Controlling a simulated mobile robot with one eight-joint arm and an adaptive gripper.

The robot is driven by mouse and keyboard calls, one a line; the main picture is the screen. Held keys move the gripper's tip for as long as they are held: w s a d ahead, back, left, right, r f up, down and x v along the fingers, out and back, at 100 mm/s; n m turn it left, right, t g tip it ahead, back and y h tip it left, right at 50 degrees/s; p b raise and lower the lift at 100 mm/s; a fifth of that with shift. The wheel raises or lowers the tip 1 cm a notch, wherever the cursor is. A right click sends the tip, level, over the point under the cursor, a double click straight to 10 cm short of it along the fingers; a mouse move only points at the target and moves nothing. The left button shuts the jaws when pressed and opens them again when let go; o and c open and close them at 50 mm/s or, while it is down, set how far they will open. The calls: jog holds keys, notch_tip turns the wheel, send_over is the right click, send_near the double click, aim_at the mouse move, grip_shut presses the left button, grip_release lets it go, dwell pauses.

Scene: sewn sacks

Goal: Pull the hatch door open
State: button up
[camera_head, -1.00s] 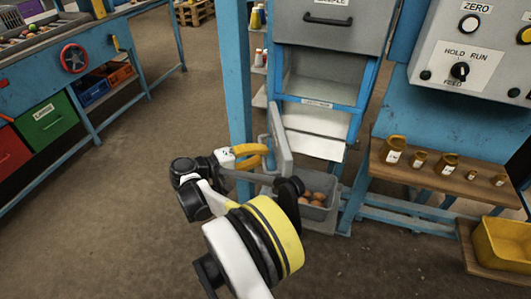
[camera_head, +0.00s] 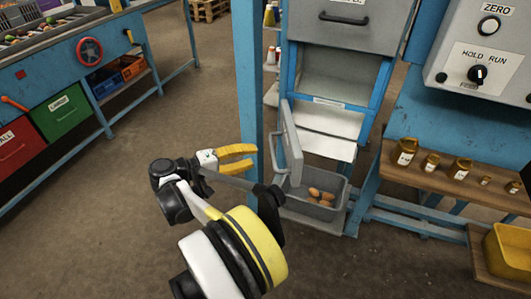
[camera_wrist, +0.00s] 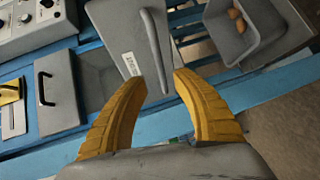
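The hatch door (camera_head: 293,150) is a grey panel with a bar handle (camera_head: 274,152). In the head view it stands swung out from the blue frame, seen nearly edge-on, beside the bin of eggs. In the wrist view the door (camera_wrist: 118,28) lies ahead, with a label and its long handle (camera_wrist: 155,48). My gripper (camera_head: 250,158) is left of the handle in the head view, with a gap between them. In the wrist view my gripper (camera_wrist: 160,80) has its two yellow fingers spread apart, with nothing between the tips.
A grey bin (camera_head: 318,205) with several brown eggs stands below the hatch. A blue post (camera_head: 247,95) rises behind my gripper. A wooden shelf (camera_head: 400,172) with brown jars is at right, above a yellow bin (camera_head: 511,260). The floor at left is clear.

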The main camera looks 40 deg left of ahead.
jog(key=shift+v, duration=1.9)
